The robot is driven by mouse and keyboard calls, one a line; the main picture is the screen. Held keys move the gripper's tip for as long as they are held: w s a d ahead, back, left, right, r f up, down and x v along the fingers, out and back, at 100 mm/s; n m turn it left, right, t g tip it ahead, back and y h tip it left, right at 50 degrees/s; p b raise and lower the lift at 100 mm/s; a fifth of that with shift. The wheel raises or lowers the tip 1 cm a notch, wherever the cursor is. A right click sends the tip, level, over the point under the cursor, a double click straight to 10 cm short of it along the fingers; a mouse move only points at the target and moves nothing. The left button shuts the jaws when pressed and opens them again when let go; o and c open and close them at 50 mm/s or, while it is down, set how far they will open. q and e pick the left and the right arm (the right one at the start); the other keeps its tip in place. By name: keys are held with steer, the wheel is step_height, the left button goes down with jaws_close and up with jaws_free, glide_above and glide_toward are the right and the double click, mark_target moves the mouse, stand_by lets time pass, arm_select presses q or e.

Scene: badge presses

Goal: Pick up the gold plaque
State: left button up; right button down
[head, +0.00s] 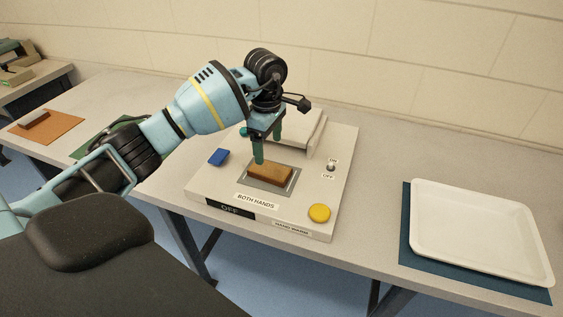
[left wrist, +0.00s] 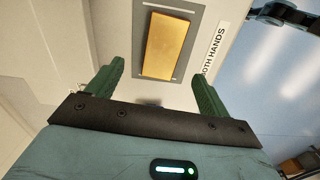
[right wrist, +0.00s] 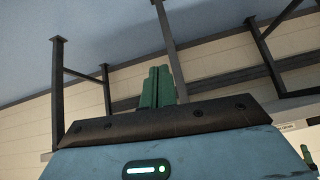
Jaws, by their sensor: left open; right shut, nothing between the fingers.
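The gold plaque (head: 270,173) lies flat on a grey plate (head: 283,189) set in the press. It also shows in the left wrist view (left wrist: 165,46), ahead of the fingers. My left gripper (head: 268,148) is open, its green fingers pointing down above the far left side of the plaque. In the left wrist view the left gripper (left wrist: 154,90) has nothing between its fingers. My right gripper (right wrist: 160,85) is shut and empty in the right wrist view, with table legs behind it. It is not in the head view.
The press (head: 343,190) has a blue button (head: 218,157), a yellow button (head: 319,213), an ON/OFF switch (head: 331,167) and an OFF display (head: 229,209). A white tray (head: 480,277) lies on a dark blue mat (head: 405,250) at right. An orange mat (head: 62,133) lies far left.

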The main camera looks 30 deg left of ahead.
mark_target(268, 169)
arm_select(q)
steer(key=shift+s, duration=0.25)
steer(key=shift+s+f, duration=0.1)
steer(key=shift+f, duration=1.4)
step_height(268, 169, down, 5)
steer(key=shift+r+p, duration=0.2)
steer(key=shift+p, duration=0.1)
steer(key=shift+c, duration=0.4)
steer(key=c, duration=1.1)
steer(key=shift+o, duration=0.2)
arm_select(e)
steer(key=shift+s, duration=1.15)
